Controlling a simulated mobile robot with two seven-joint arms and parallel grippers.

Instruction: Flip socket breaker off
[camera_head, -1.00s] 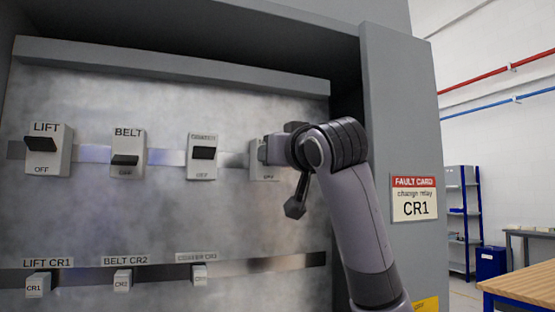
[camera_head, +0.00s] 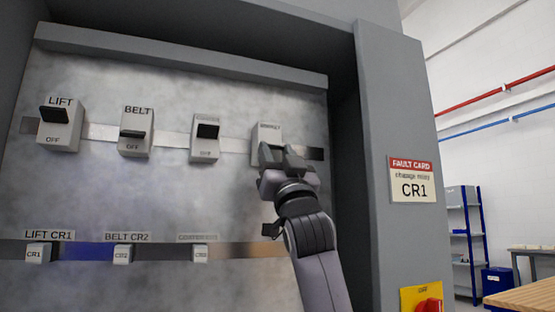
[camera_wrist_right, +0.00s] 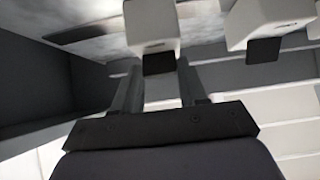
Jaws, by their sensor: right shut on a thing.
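The fourth breaker (camera_head: 266,131) is a white block at the right end of the upper rail; its small label is too blurred to read. My right gripper (camera_head: 281,152) is at its lower front and covers that part of it. In the right wrist view, the breaker (camera_wrist_right: 150,22) has a black lever (camera_wrist_right: 158,63) between my two fingertips, and the gripper (camera_wrist_right: 160,75) is shut on it. The lever's position is hidden in the head view. My left gripper is not in view.
Left of it on the rail are the LIFT breaker (camera_head: 60,130), the BELT breaker (camera_head: 136,115) and a third breaker (camera_head: 205,148). Relays CR1 (camera_head: 38,254), CR2 (camera_head: 122,254) and a third relay (camera_head: 200,254) sit below. The cabinet's side wall (camera_head: 385,100) stands close right.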

